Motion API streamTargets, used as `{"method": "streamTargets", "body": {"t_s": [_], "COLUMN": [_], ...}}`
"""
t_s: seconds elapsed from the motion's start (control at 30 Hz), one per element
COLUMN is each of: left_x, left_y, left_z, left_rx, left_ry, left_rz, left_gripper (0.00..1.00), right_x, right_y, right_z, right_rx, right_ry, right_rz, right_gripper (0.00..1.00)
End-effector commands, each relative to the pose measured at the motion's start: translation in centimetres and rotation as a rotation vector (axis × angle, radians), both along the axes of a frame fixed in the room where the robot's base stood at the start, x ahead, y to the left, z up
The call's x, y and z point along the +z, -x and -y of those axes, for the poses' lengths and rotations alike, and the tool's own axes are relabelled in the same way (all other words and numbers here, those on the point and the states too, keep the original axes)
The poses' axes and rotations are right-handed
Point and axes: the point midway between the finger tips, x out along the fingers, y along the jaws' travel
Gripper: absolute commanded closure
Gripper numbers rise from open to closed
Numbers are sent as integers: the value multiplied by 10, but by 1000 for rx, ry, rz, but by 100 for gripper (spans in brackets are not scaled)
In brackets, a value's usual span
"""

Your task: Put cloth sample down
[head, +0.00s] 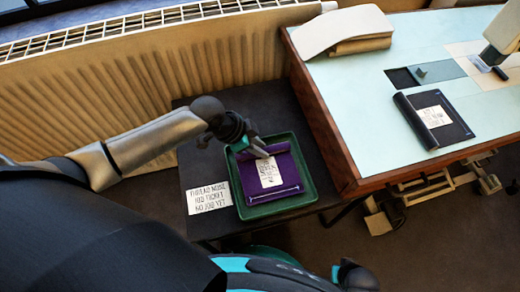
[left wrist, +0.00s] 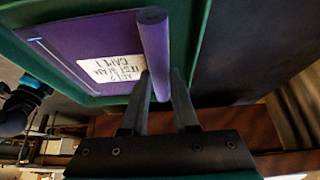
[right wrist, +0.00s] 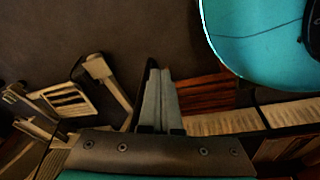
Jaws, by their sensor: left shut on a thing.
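A purple cloth sample (head: 283,175) with a white label (head: 269,172) lies within the green tray (head: 248,214) on the dark low table. Its rolled edge (left wrist: 154,45) stands between my left fingers in the left wrist view. My left gripper (head: 262,151) is over the tray's upper part and is shut on that roll. The tray floor under the sample is mostly hidden. My right gripper (right wrist: 158,98) has its fingers together with nothing seen between them; it is away from the tray, over the floor.
A white card with writing (head: 209,198) lies left of the tray. A pale-topped work table (head: 350,95) stands at the right, holding a dark labelled cloth sample (head: 433,118) and a pale folded stack (head: 345,30). A radiator (head: 150,70) runs behind the low table.

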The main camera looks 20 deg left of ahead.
Motion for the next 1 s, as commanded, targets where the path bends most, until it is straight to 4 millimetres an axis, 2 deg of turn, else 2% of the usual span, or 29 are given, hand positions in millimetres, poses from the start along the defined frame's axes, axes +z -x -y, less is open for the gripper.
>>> {"method": "streamTargets", "body": {"t_s": [0.13, 0.57, 0.6, 0.83, 1.0], "left_x": [-9, -12, -12, -11, -11], "left_y": [0, 0, 0, 0, 0], "left_z": [0, 0, 0, 0, 0], "left_rx": [0, 0, 0, 0, 0], "left_ry": [1, 1, 1, 1, 1], "left_rz": [1, 1, 1, 1, 1], "left_gripper": [100, 100, 68, 42, 42], "right_x": [5, 8, 9, 8, 8], "right_y": [-4, -6, -7, -6, -6], "right_z": [-4, -5, -6, -5, -5], "right_rx": [-1, -1, -1, -1, -1], "right_ry": [-4, -5, -6, -5, -5], "right_rz": [0, 0, 1, 0, 0], "right_gripper": [100, 100, 100, 100, 100]}}
